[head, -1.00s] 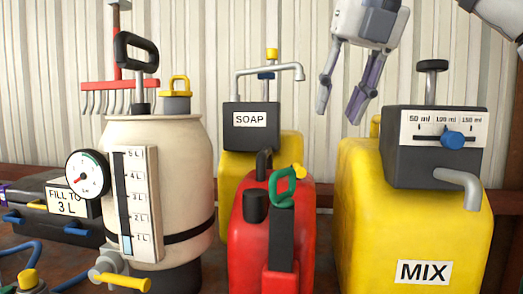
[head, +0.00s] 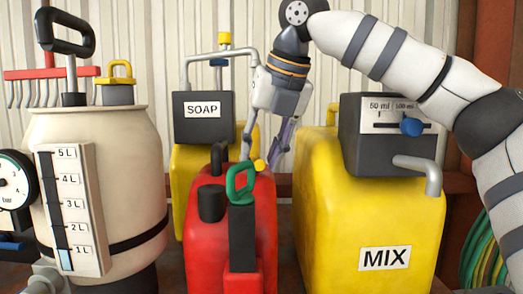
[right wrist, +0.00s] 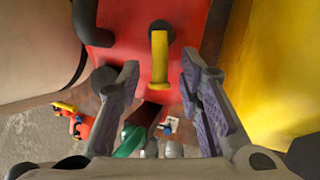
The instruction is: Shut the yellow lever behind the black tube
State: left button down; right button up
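The yellow lever (head: 260,165) shows as a small yellow tip at the back right of the red can (head: 205,232). In the right wrist view the lever (right wrist: 159,55) stands out from the red can's surface. The black tube (head: 219,155) rises from the red can, left of the lever; a dark bent tube (right wrist: 88,25) shows at upper left in the right wrist view. My right gripper (head: 262,155) points down behind the red can. It is open, its fingers (right wrist: 159,75) on either side of the lever with gaps. My left gripper is out of view.
The yellow MIX can (head: 320,215) stands close to the right. The SOAP can (head: 185,165) is behind left, and the cream tank (head: 120,140) stands left. A green handle (head: 233,180) rises at the red can's front.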

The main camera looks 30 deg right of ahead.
grip_shut()
jog(key=shift+w+a+m+h, duration=0.1)
jog(key=shift+a+m+h, duration=0.15)
jog(key=shift+m, duration=0.4)
jog(key=shift+w+a+m+h, duration=0.1)
jog(key=shift+a+m+h, duration=0.15)
jog(key=shift+m, duration=0.4)
grip_release()
jog(key=v, duration=1.2)
